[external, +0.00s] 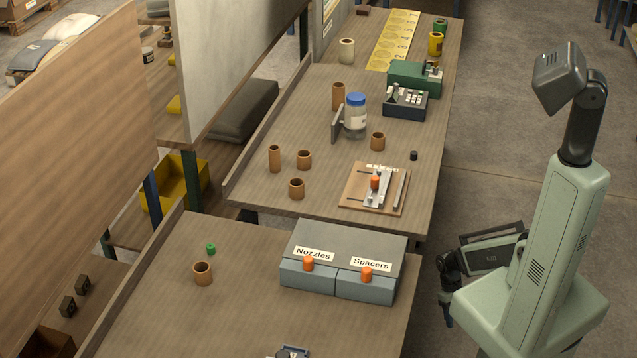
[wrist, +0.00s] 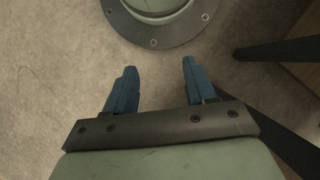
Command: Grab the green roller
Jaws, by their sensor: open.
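A short green cylinder (external: 440,26) with a dark top stands at the far right corner of the far table. A smaller green piece (external: 211,249) sits on the near table. I cannot tell for certain which of these is the roller. My gripper (wrist: 157,78) is open and empty in the wrist view, its two blue fingers apart above the floor. In the external view the dark gripper (external: 447,285) hangs low beside my arm, right of the tables. It is far from the green cylinder and touches nothing. No green cylinder shows in the wrist view.
A yellow cylinder (external: 435,44) stands close to the green one, right of a yellow numbered strip (external: 394,40). A green machine (external: 408,79), a blue-lidded jar (external: 355,115) and several brown cups share the far table. A grey drawer box (external: 345,247) sits on the near table.

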